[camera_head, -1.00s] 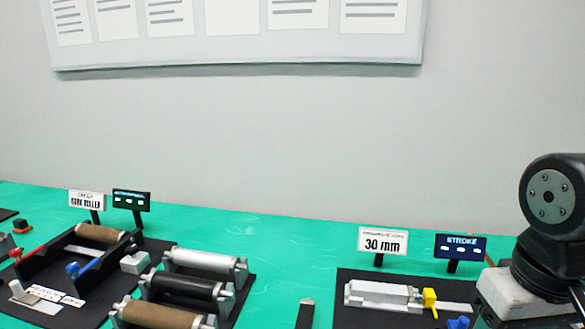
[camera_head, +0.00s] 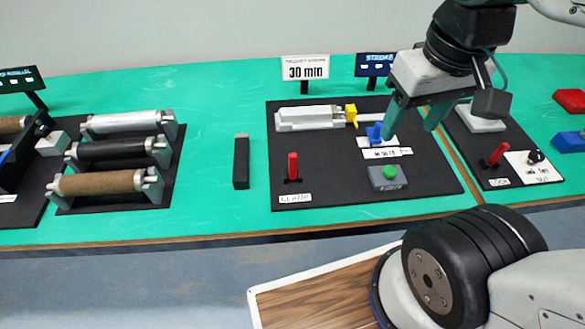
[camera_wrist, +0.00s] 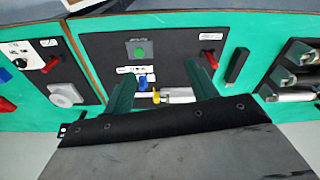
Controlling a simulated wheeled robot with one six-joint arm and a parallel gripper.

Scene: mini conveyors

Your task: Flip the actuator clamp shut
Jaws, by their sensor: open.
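The clamp lever (camera_head: 292,166) is a red handle standing upright on a black board, beside a label reading CLAMP (camera_head: 295,198). It also shows in the wrist view (camera_wrist: 212,56), close to the tip of the right-hand finger. The silver actuator (camera_head: 310,116) lies at the back of the same board, with a yellow block (camera_head: 351,113) at its rod end. My gripper (camera_head: 412,118) is open and empty, above the right part of the board. It is to the right of the red lever in the head view. Its two green fingers show in the wrist view (camera_wrist: 160,75), spread apart.
A blue part (camera_head: 375,132) and a green button (camera_head: 390,173) are on the board near my gripper. A second red lever (camera_head: 498,153) stands on the right-hand board.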

